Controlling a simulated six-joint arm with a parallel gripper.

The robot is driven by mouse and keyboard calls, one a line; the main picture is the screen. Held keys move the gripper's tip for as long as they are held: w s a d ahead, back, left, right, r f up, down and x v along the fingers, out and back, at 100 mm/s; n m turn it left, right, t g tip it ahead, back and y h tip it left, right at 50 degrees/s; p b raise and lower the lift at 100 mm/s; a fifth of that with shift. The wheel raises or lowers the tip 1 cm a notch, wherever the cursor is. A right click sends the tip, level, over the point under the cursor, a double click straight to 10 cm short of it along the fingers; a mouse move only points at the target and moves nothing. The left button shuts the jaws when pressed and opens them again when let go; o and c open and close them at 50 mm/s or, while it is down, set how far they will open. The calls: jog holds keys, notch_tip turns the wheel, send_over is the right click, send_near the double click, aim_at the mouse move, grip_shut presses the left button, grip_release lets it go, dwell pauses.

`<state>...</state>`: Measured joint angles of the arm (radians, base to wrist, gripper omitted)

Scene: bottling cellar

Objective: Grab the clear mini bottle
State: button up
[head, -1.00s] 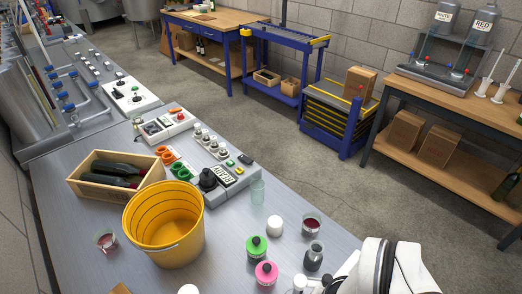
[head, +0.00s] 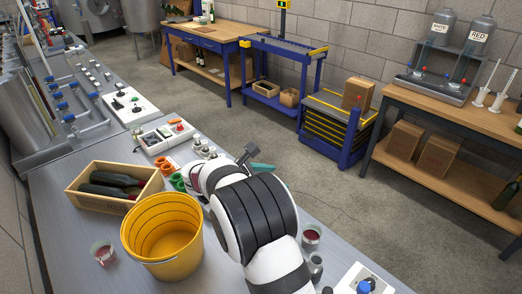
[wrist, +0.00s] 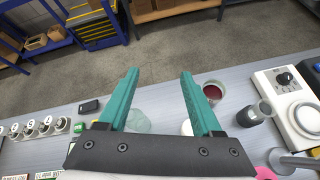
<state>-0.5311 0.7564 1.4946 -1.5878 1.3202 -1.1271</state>
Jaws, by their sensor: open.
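In the head view my gripper (head: 256,160) is over the far bench edge, partly hidden by my wrist.
A pale green glass (wrist: 138,119) stands beside the left finger. A cup of red liquid (wrist: 213,91) is near the right finger. A white device with a dial (wrist: 287,92) lies right. A yellow bucket (head: 163,262) and a wooden crate of dark bottles (head: 75,196) are left.

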jog(key=w+a+f+n+t, duration=0.3)
jog(key=w+a+f+n, duration=0.15)
jog(key=a, duration=0.25)
jog(key=shift+n+y, duration=0.3)
jog(key=shift+n, duration=0.05)
jog(key=f, duration=0.2)
jog(key=d+f, duration=0.1)
jog(key=f, duration=0.1)
jog(key=w+d+f, duration=0.1)
jog(key=f, duration=0.1)
jog(key=shift+w+f, duration=0.1)
jog(key=shift+f, duration=0.1)
jog(key=shift+w+d+f, duration=0.2)
jog(key=shift+w, duration=0.05)
grip_shut()
